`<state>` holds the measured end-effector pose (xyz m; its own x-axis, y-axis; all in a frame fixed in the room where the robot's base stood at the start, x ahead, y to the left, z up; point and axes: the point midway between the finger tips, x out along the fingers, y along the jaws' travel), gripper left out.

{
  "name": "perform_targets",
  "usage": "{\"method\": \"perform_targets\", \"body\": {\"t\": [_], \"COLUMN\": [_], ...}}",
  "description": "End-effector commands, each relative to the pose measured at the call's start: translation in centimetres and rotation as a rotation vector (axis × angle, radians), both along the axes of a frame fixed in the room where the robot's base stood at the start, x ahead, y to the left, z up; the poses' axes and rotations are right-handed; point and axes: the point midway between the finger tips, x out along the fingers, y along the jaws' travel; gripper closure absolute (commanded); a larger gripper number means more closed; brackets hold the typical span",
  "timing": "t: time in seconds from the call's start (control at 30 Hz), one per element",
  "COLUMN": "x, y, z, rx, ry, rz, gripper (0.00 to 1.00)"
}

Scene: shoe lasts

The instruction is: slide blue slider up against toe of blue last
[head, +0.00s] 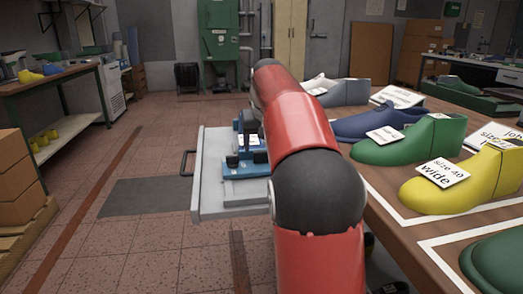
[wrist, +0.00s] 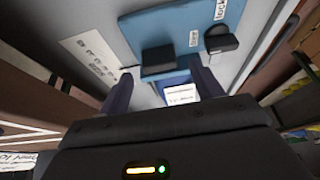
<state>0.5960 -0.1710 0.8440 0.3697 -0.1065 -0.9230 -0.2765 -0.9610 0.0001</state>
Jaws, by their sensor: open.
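A dark blue last (head: 375,125) lies on the table at the right in the head view, with a white card on it. A blue fixture (head: 238,168) with upright parts sits in a pale grey open tray, partly behind my red arm. In the wrist view a blue plate (wrist: 175,25) carries a black block (wrist: 158,62) and a black knob (wrist: 221,41). My gripper (wrist: 161,72) is open just before the black block. A blue piece with a white label (wrist: 182,94) shows between the fingers. I cannot tell which part is the blue slider.
The grey tray (head: 209,195) has a raised edge and a handle at its left. Green (head: 410,145), yellow (head: 450,195) and grey (head: 345,94) lasts stand on the wooden table at the right. The tiled floor at the left is mostly clear, with a dark mat (head: 148,197).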

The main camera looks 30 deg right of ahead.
Motion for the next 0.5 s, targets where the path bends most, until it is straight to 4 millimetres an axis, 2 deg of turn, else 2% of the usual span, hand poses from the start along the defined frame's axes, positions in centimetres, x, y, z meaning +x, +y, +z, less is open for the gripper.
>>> {"method": "perform_targets", "body": {"t": [0.03,0.2,0.5], "x": [-0.3,-1.2,-1.5], "y": [0.1,0.3,0.4], "z": [1.0,3.1,3.8], "rx": [-0.001,0.000,0.000], "ry": [-0.002,-0.001,0.000], "rz": [0.000,0.000,0.000], "gripper": [0.35,0.35,0.35]}}
